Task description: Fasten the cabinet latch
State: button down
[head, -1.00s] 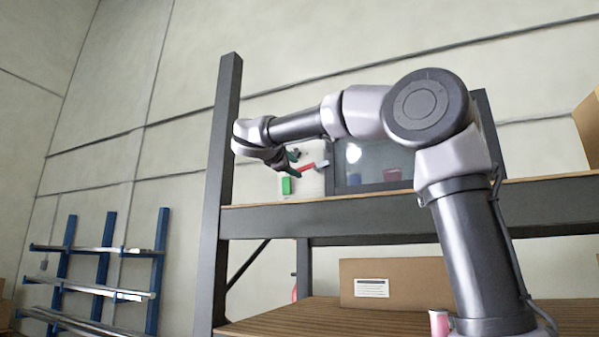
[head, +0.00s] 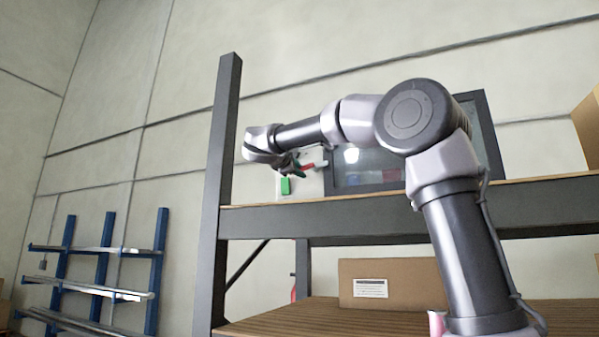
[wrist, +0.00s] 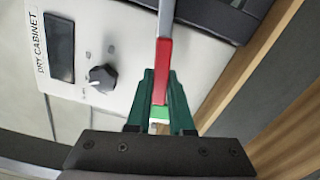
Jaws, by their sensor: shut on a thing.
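The dry cabinet stands on the upper shelf, with a dark glass door (head: 365,168) and a pale front panel (head: 311,184) to its left. A latch lever with a red grip (wrist: 163,58) and a grey end (wrist: 166,14) crosses from panel to door edge in the wrist view. The red grip also shows in the head view (head: 310,166). My gripper (wrist: 161,78) has its green fingers shut on the red grip, one finger either side. A green patch (head: 286,186) is on the panel below the gripper. The lever's pivot is hard to make out.
The wrist view shows a black knob (wrist: 103,78) and a dark display (wrist: 59,48) on the panel, left of my fingers. A dark shelf post (head: 222,190) stands close left of my wrist. A cardboard box (head: 400,270) sits on the lower shelf.

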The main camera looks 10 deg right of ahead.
jog(key=m, duration=0.1)
jog(key=r+m, duration=0.1)
jog(key=m, duration=0.1)
jog(key=c, duration=0.8)
grip_release()
jog(key=shift+a, duration=0.1)
jog(key=v, duration=1)
jog(key=shift+s+a, duration=0.15)
jog(key=shift+s, duration=0.2)
